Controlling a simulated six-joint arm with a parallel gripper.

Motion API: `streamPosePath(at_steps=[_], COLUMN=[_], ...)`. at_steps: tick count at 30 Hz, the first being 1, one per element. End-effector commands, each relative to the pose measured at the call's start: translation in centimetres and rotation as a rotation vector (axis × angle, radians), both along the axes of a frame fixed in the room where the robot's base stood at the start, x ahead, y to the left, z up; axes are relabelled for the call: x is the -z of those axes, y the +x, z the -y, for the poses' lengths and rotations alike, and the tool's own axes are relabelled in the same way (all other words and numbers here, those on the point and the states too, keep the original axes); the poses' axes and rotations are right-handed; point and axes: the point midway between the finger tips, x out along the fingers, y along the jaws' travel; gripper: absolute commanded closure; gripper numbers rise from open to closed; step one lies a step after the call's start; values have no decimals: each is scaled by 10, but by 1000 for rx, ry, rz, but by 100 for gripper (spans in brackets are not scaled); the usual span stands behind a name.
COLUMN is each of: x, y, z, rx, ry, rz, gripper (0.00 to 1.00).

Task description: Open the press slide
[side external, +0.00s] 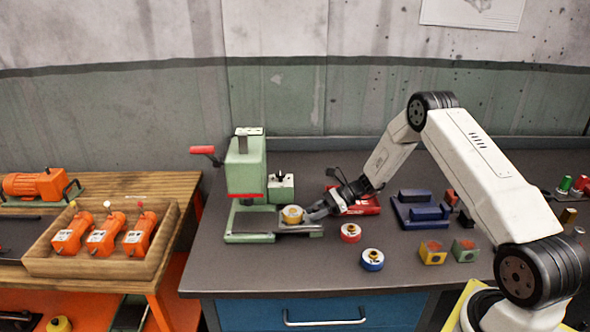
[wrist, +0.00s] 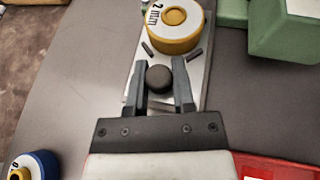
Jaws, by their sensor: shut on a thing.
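The green press (side external: 245,175) stands at the left of the grey bench, with a red-handled lever. Its grey slide plate (side external: 300,229) sticks out to the right of the press head, and it also shows in the wrist view (wrist: 207,75). A yellow and white ring piece marked "2 mm" (wrist: 175,24) sits on the slide; it shows in the side view too (side external: 292,215). My gripper (side external: 318,213) is at the slide's outer end. In the wrist view its fingers (wrist: 159,66) are on both sides of a dark round knob (wrist: 159,79) and shut on it.
A red ring piece (side external: 350,232) and a blue ring piece (side external: 372,259) stand in front of my gripper. A red flat item (side external: 360,203) lies just behind it. A blue fixture (side external: 420,211) is to the right. A wooden tray (side external: 150,268) with orange units is at the left.

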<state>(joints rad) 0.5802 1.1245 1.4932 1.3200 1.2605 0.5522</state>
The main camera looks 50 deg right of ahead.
Motion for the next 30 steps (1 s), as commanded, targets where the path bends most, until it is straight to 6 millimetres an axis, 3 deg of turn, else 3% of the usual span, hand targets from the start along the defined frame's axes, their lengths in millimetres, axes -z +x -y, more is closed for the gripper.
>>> streamPosePath(at_steps=[9, 10, 12, 13, 23, 30], x=[0, 0, 0, 0, 0, -6], y=[-1, -1, -1, -1, -1, -7], z=[1, 1, 1, 1, 1, 13], rx=[1, 1, 1, 1, 1, 3], ry=[-1, -1, -1, -1, 0, -1], rz=[0, 0, 0, 0, 0, 1], gripper=[100, 60, 37, 33, 33, 33])
